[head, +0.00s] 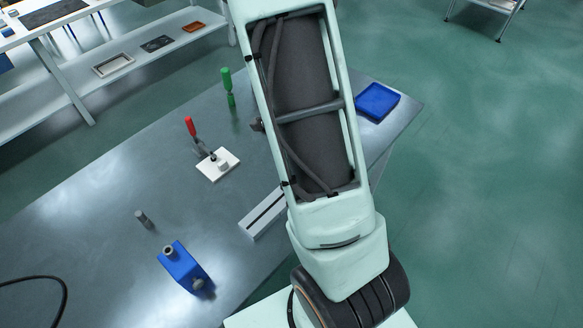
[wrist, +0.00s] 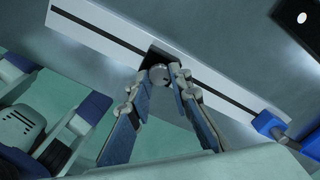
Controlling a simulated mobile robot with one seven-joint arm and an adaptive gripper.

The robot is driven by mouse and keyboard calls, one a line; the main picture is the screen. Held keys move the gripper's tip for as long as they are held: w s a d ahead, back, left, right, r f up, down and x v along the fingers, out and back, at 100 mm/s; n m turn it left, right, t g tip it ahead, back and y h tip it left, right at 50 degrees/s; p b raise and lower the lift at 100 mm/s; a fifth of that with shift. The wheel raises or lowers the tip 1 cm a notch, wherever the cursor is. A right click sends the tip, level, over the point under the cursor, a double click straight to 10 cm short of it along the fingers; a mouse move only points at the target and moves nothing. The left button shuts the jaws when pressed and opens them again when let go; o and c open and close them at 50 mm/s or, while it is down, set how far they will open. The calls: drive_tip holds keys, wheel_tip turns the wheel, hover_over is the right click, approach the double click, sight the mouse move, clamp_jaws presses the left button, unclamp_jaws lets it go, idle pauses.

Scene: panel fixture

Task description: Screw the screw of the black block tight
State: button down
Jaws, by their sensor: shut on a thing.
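In the wrist view the black block (wrist: 154,54) sits at the slot of the pale rail (wrist: 100,33). A round grey screw head (wrist: 158,77) shows at the block's near side. My gripper (wrist: 159,72) has its two fingertips on either side of this screw and is shut on it. In the head view only the left part of the rail (head: 262,212) shows. My arm hides the black block, the screw and my gripper there.
A blue block (head: 185,268) with a grey knob stands left of the rail, near a grey peg (head: 143,219).

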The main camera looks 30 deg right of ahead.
drive_tip(key=shift+m, duration=0.4)
drive_tip(key=c, duration=1.8)
unclamp_jaws()
drive_tip(key=shift+o, duration=0.2)
drive_tip(key=shift+r, duration=0.1)
wheel_tip(320, 180, up, 12)
